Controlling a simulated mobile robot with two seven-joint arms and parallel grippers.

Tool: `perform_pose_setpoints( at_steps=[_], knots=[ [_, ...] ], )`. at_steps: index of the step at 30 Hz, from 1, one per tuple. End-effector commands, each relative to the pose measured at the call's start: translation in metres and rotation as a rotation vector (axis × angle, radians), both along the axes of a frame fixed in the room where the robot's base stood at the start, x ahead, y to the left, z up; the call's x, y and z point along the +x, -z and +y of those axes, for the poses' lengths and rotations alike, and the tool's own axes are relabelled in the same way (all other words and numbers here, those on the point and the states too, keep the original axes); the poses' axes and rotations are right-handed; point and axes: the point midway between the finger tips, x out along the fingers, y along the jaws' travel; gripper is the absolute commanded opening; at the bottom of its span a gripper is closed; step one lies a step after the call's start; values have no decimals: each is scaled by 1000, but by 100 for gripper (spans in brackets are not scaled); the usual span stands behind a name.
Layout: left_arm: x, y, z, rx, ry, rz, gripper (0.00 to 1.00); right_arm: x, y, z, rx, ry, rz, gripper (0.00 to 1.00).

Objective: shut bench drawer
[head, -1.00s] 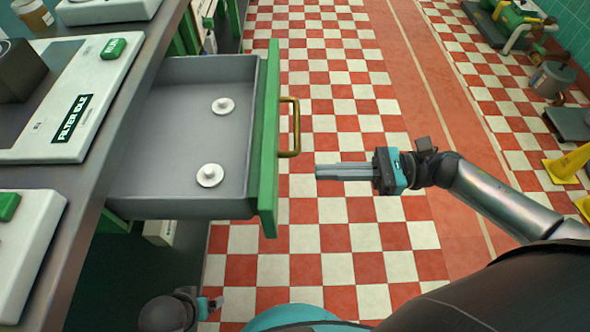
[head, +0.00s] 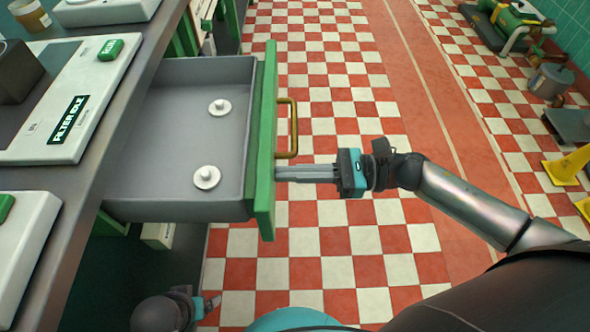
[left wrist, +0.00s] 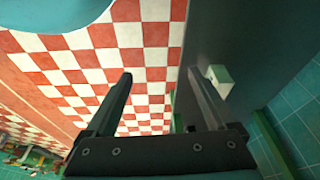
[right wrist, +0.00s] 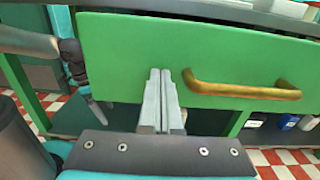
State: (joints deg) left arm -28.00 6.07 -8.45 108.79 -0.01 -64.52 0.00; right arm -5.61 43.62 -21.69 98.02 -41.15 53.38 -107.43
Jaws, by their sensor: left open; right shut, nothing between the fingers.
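The bench drawer (head: 180,130) is pulled out from the bench, with a grey inside and a green front (head: 264,150). Two white knobbed discs (head: 206,177) lie in it. A brass handle (head: 291,128) is on the front, and it also shows in the right wrist view (right wrist: 245,90). My right gripper (head: 280,172) is shut and empty, its tips at or very near the green front, just below the handle in the head view. In the right wrist view its fingers (right wrist: 160,75) point at the front, left of the handle. My left gripper (left wrist: 165,85) is open and empty, low beside the bench.
The bench top (head: 120,115) carries white panels, one marked FILTER IDLE (head: 68,120). The checkered floor (head: 330,90) right of the drawer is clear. A yellow stand (head: 568,165) and a grey bucket (head: 551,80) are at the far right.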

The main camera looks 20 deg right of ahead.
Motion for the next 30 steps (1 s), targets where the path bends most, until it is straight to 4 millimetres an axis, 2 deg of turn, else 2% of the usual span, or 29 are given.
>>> perform_pose_setpoints(
  at_steps=[8,21,30],
  knots=[
    [3,-4,0,-1,0,-10,90,13,-1,44,7,-2,-5,0],
    [6,-19,-1,-4,-1,-26,90,45,-1,157,6,-3,-4,0],
    [10,-34,-1,-7,-2,-50,90,61,0,212,4,-2,-2,0]
  ],
)
